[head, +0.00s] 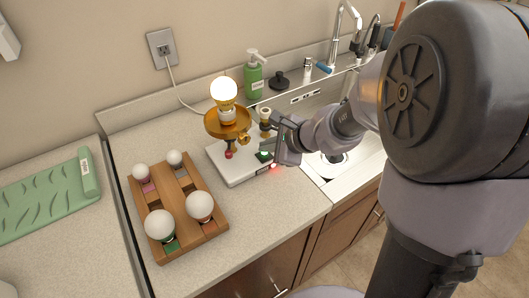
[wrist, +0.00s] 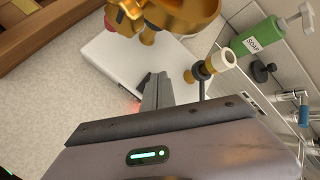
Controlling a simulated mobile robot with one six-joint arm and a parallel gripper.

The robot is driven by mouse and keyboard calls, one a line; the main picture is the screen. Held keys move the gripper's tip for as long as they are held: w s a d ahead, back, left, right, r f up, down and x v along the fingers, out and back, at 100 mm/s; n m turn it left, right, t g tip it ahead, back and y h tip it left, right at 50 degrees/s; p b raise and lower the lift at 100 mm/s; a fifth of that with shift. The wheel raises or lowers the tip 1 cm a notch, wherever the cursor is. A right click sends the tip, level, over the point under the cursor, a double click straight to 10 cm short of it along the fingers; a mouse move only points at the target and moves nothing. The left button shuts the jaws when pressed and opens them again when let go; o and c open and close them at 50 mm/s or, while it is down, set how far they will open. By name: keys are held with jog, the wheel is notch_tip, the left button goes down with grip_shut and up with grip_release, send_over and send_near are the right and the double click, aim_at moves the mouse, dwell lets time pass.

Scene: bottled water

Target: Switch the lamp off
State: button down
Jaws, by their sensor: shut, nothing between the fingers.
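The lamp stands on a white base on the counter, with a lit bulb (head: 224,90) above a brass dish (head: 222,122). The white base (head: 232,172) has a dark green-lit part at its right edge, beside my gripper. My gripper (head: 268,152) is shut and empty at the right side of the lamp base. In the wrist view the closed fingers (wrist: 155,92) point at the white base (wrist: 130,58), with the brass dish (wrist: 185,12) above them. A brass stem with a pale knob (wrist: 222,58) is right of the fingers. Whether the fingers touch anything is unclear.
A wooden tray (head: 183,200) with several white bulbs stands front left. A green soap bottle (head: 253,75) and a black stopper (head: 279,81) are behind the lamp. A cable runs to a wall outlet (head: 163,49). The sink (head: 345,160) lies right. A green mat (head: 40,208) is far left.

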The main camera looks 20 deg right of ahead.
aim_at(267, 154)
jog(key=shift+f, duration=0.25)
jog(key=shift+r, duration=0.15)
jog(key=shift+r+p, duration=0.5)
jog(key=shift+r, duration=0.2)
notch_tip(267, 154, up, 6)
jog(key=p, duration=0.4)
jog(key=shift+p, duration=0.4)
